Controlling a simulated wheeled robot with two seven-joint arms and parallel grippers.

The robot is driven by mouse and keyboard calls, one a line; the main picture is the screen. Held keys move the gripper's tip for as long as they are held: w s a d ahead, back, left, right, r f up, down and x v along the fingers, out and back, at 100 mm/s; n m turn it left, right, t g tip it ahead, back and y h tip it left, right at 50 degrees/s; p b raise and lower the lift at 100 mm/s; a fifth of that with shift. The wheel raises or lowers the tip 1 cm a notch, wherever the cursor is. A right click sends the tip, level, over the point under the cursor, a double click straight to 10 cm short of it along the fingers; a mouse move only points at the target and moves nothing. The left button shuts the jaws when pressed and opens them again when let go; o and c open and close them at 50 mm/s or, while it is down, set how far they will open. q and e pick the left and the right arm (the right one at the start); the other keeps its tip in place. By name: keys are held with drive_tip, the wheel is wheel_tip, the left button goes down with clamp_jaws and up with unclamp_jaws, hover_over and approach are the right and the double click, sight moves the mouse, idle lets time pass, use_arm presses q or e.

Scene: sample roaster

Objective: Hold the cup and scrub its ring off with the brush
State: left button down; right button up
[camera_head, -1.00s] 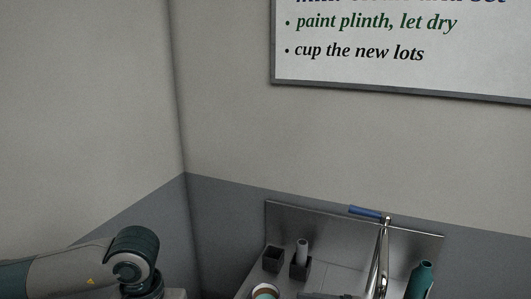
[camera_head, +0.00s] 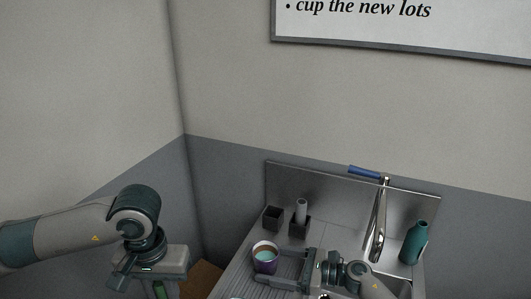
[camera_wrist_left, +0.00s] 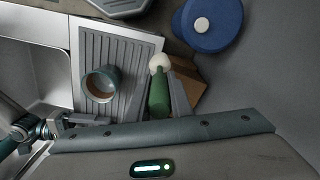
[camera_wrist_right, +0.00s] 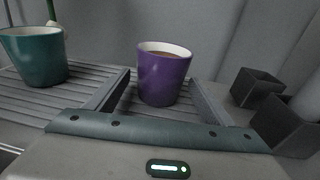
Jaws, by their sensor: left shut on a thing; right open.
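A purple cup (camera_head: 265,265) with a pale rim stands on the ribbed drainboard; it also shows upright in the right wrist view (camera_wrist_right: 163,80). My right gripper (camera_head: 279,268) is open, its fingers pointing at the purple cup, one on either side in the right wrist view. I cannot tell if they touch it. A teal cup (camera_wrist_right: 36,56) stands on the drainboard, also in the left wrist view (camera_wrist_left: 99,86) with a brown inside. My left gripper (camera_wrist_left: 162,82) is shut on the brush (camera_wrist_left: 158,96), which has a green handle and a pale round head. Any ring is hidden.
The drainboard (camera_wrist_left: 125,75) adjoins a sink with a tall faucet (camera_head: 379,225). A teal bottle (camera_head: 415,243) stands right of it. Dark square holders (camera_head: 273,217) stand behind the purple cup. A blue round lidded thing (camera_wrist_left: 210,24) lies beyond the brush head.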

use_arm(q)
drive_tip(key=shift+f, duration=0.2)
use_arm(e)
drive_tip(key=shift+w+a, duration=0.1)
drive_tip(key=shift+a, duration=0.3)
drive_tip(key=shift+c, duration=0.6)
drive_tip(key=c, duration=1.2)
use_arm(q)
drive_tip(key=w+d+r, duration=0.5)
drive_tip(key=w+d, duration=0.5)
drive_tip(key=w+d+r, duration=0.5)
drive_tip(key=w+d, duration=0.5)
drive_tip(key=shift+w+d+r, duration=0.25)
